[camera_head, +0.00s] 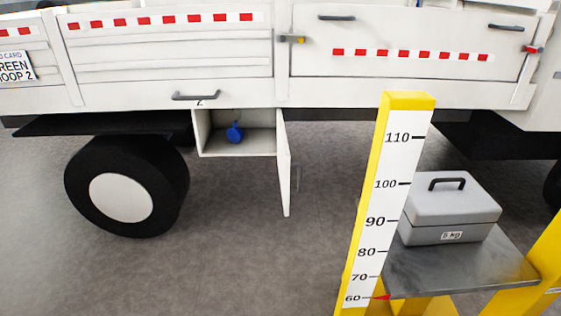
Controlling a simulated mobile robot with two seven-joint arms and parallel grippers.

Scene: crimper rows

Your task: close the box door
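A white box (199,140) hangs under the side of a white truck, left of the picture's middle. Its door (284,165) is hinged at the right edge and stands open, swung out toward me and seen nearly edge-on. A grey handle (297,178) shows on the door's right face. Inside the open box is a small blue object (234,132). Neither of my grippers is in view.
A yellow post with a height scale (392,180) stands at the front right. Beside it, a grey case marked 5 kg (450,210) sits on a metal shelf (470,268). A truck wheel (128,188) is left of the box. The floor before the box is clear.

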